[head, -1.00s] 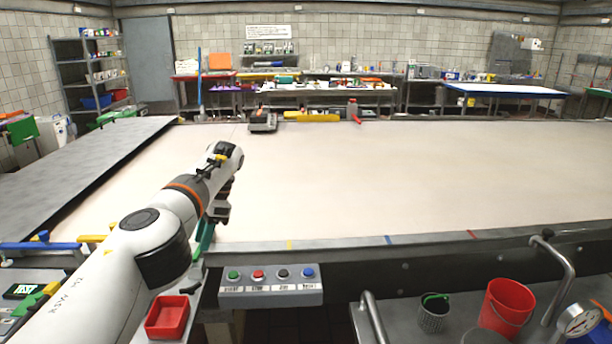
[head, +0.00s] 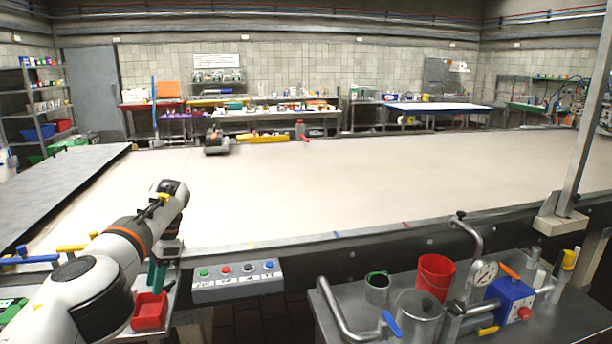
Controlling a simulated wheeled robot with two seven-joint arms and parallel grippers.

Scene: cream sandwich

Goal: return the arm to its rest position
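My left arm comes in from the lower left of the head view and reaches over the near left edge of the large cream-coloured table (head: 330,185). My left gripper (head: 160,262) points down near the table's front edge, above and behind the red tray. A green piece shows at it, but I cannot tell whether it is held or whether the fingers are open. My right arm and gripper are not in view.
A red tray (head: 149,312) is below my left arm. A button box (head: 238,282) hangs at the table's front. A metal cart at lower right bears a red bucket (head: 435,277), a steel pot (head: 417,318) and a blue device (head: 510,301). The table's middle is clear.

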